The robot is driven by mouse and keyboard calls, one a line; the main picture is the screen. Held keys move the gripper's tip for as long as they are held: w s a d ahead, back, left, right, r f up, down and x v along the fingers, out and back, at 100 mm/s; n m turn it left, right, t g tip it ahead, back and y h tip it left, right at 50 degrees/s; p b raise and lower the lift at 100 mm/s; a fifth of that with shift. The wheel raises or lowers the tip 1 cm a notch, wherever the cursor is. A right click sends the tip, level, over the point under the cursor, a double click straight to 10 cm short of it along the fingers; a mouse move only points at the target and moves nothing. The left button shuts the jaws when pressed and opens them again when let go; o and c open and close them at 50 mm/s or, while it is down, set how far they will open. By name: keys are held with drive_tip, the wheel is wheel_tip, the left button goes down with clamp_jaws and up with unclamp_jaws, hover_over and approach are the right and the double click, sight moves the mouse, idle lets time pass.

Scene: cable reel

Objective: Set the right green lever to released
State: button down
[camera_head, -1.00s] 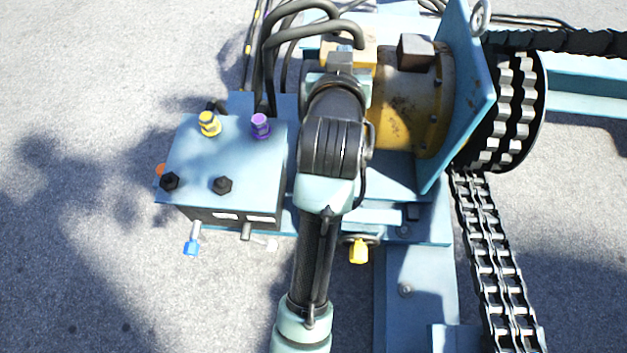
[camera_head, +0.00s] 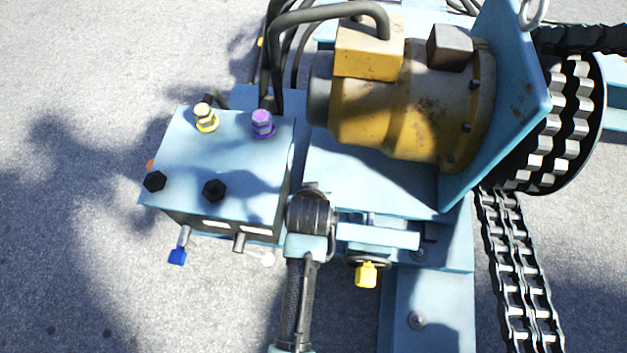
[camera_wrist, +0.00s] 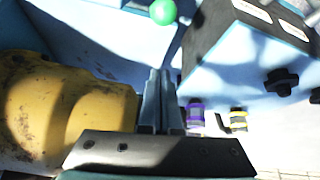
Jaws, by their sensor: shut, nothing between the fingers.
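A round green knob (camera_wrist: 163,11), seemingly a green lever's end, shows at the top edge of the wrist view. Its shaft is not clear, and I cannot tell whether it is the right lever. I make out no green lever in the head view. My gripper (camera_wrist: 161,75) is shut and empty, with its two fingers side by side pointing up the wrist picture toward the green knob. A visible gap separates the fingertips from the knob. In the head view my arm reaches in between the control box and the motor, and the fingertips are not clearly seen.
The light-blue control box (camera_head: 222,165) stands left of my arm, with blue (camera_head: 177,256) and white (camera_head: 263,258) lever ends at its near side. The yellow motor (camera_head: 415,105) stands behind right. A yellow knob (camera_head: 367,274) is right of my arm. A chain (camera_head: 515,260) runs farther right.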

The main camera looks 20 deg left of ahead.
wheel_tip(320, 180, down, 9)
drive_tip(key=w+b, duration=0.1)
drive_tip(key=b, duration=0.4)
drive_tip(key=shift+f, duration=0.2)
drive_tip(key=shift+w, duration=0.1)
idle(0.4)
